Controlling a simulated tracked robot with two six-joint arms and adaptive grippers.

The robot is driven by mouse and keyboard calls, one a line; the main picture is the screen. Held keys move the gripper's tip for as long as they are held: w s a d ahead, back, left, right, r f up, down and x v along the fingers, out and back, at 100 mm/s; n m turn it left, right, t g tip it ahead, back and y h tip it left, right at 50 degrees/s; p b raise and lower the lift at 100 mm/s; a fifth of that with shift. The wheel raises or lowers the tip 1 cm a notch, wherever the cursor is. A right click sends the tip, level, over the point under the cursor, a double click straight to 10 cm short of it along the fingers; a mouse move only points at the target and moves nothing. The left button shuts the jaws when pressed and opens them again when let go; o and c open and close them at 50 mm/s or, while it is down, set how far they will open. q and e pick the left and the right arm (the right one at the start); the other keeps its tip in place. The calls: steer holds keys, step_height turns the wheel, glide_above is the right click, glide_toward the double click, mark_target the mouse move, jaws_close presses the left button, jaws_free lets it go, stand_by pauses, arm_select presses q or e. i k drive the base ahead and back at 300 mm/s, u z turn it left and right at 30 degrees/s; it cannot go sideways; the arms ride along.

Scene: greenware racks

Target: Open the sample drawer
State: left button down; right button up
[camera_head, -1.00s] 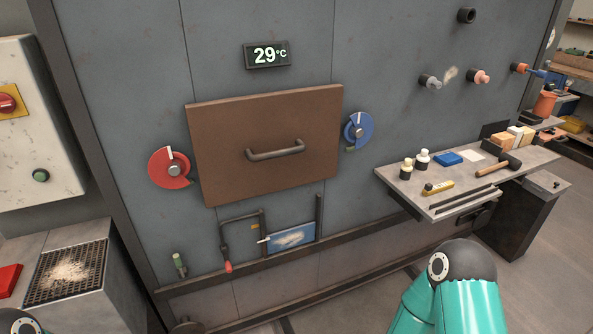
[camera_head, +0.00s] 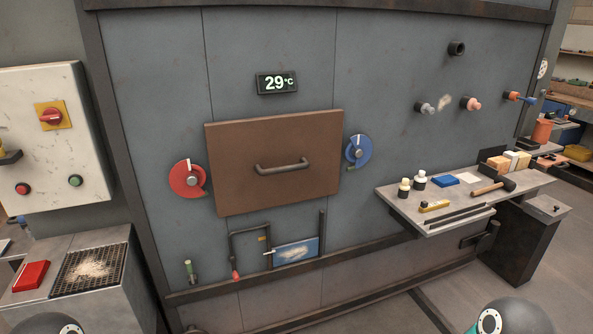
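A brown rectangular panel (camera_head: 235,170) is set in the grey wall, closed, with a dark bar handle (camera_head: 284,166) across its middle. It may be the sample drawer, but no label shows. A red dial (camera_head: 187,180) is at its left and a blue dial (camera_head: 359,150) at its right. My grippers are both outside the view. Only rounded parts of my arms show at the bottom left and bottom right edges, well away from the panel.
A shelf (camera_head: 400,203) with bottles, blocks and a hammer (camera_head: 492,187) juts out at the right. At the left are a white switch box (camera_head: 60,100) and a bench with a grate (camera_head: 90,272). Pegs stick out at upper right.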

mark_target(256, 164)
steer(key=z, duration=0.05)
steer(key=i, duration=1)
steer(key=u, duration=0.05)
